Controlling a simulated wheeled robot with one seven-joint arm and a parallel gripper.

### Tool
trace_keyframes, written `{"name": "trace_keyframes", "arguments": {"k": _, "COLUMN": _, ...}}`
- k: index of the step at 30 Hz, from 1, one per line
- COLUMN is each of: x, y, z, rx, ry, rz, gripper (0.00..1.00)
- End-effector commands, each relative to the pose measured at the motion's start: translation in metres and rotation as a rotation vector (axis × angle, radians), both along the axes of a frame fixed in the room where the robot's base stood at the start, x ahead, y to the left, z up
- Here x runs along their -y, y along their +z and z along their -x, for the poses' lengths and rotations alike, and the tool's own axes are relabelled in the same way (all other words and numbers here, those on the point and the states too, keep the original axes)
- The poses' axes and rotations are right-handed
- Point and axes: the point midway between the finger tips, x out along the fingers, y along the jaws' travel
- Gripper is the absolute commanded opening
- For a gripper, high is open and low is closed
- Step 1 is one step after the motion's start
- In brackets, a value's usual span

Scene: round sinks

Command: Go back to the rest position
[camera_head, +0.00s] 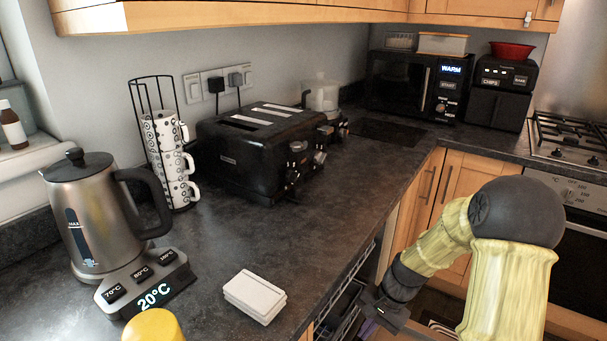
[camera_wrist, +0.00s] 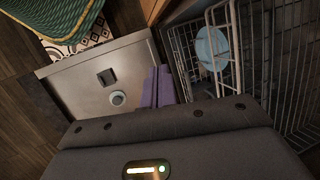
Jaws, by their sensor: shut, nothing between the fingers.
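My gripper (camera_head: 387,312) is low at the front edge of the worktop, beside the open dishwasher, at the end of my yellow-green arm. It is shut and holds nothing that I can see. In the wrist view its dark body with a lit green bar fills the bottom. Two purple strips (camera_wrist: 158,88) lie side by side just beyond that body and look like its closed fingers. Past them lies the open dishwasher door (camera_wrist: 70,88), with a square and a round fitting on its inner face.
A wire dishwasher rack (camera_wrist: 245,60) with a light-blue dish (camera_wrist: 212,48) is close on the right in the wrist view. The worktop (camera_head: 225,235) holds a kettle (camera_head: 100,215), a mug stand (camera_head: 165,150), a toaster (camera_head: 255,155) and a white box (camera_head: 255,296).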

Motion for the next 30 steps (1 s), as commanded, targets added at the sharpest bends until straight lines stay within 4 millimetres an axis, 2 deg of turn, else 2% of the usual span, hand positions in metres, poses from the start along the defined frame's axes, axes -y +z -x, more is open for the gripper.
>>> {"name": "trace_keyframes", "arguments": {"k": 1, "x": -0.001, "y": 0.010, "z": 0.009, "rx": 0.030, "ry": 0.054, "rz": 0.045, "gripper": 0.00}}
{"name": "trace_keyframes", "arguments": {"k": 9, "x": 0.003, "y": 0.055, "z": 0.054, "rx": 0.192, "ry": 0.323, "rz": 0.246, "gripper": 0.00}}
{"name": "trace_keyframes", "arguments": {"k": 15, "x": 0.004, "y": 0.079, "z": 0.081, "rx": 0.293, "ry": 0.472, "rz": 0.335, "gripper": 0.00}}
{"name": "trace_keyframes", "arguments": {"k": 24, "x": 0.002, "y": 0.100, "z": 0.112, "rx": 0.405, "ry": 0.624, "rz": 0.407, "gripper": 0.00}}
{"name": "trace_keyframes", "arguments": {"k": 25, "x": 0.003, "y": 0.110, "z": 0.110, "rx": 0.401, "ry": 0.619, "rz": 0.406, "gripper": 0.00}}
{"name": "trace_keyframes", "arguments": {"k": 30, "x": 0.003, "y": 0.134, "z": 0.109, "rx": 0.397, "ry": 0.615, "rz": 0.404, "gripper": 0.00}}
